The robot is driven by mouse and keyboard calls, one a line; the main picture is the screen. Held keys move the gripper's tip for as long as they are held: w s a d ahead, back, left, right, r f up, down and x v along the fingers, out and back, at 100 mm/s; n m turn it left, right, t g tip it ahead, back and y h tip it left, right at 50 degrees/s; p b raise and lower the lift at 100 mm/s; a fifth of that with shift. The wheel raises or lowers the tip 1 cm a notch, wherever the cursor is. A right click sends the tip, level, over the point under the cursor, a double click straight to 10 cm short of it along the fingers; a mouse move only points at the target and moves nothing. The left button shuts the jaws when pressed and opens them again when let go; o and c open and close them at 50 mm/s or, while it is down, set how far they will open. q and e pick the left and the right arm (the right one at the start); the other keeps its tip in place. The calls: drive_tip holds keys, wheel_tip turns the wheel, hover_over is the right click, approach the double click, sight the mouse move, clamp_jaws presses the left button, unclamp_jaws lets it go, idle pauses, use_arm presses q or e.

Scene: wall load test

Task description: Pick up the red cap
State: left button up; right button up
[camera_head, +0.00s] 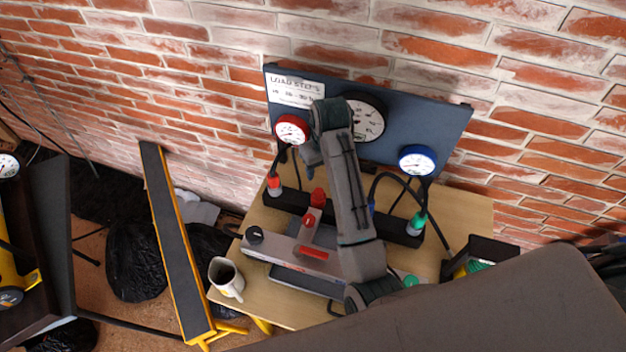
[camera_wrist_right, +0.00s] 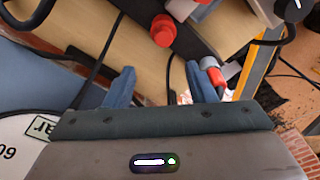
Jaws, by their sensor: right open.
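The red cap (camera_head: 318,197) is a small red knob near the middle of the table, by the black bar and the far end of the grey device. I cannot tell exactly what it rests on. In the right wrist view the red cap (camera_wrist_right: 162,32) stands beyond the fingertips, roughly between them in the picture and apart from both. My right gripper (camera_head: 312,155) hangs in front of the dark wall panel, above the bar. Its two blue fingers (camera_wrist_right: 163,80) are spread with nothing between them. My left gripper is out of view.
A red gauge (camera_head: 292,130) and a blue gauge (camera_head: 417,160) have hoses down to the black bar (camera_head: 295,202). A red-tipped connector (camera_wrist_right: 214,74) shows close to one finger. A grey device (camera_head: 272,246) with a red lever and a white mug (camera_head: 226,280) stand nearer.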

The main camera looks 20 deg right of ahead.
sight(319, 191)
drive_tip(key=f, duration=0.2)
drive_tip(key=s+f+p, duration=0.1)
drive_tip(key=shift+a+f, duration=0.1)
drive_tip(key=shift+f, duration=0.55)
drive_tip(key=f+p, duration=0.1)
drive_tip(key=f, duration=0.1)
drive_tip(key=w+f+p, duration=0.1)
drive_tip(key=f+p, duration=0.1)
drive_tip(key=shift+a+f, duration=0.2)
drive_tip(key=shift+f, duration=0.45)
drive_tip(key=shift+c, duration=1.4)
clamp_jaws()
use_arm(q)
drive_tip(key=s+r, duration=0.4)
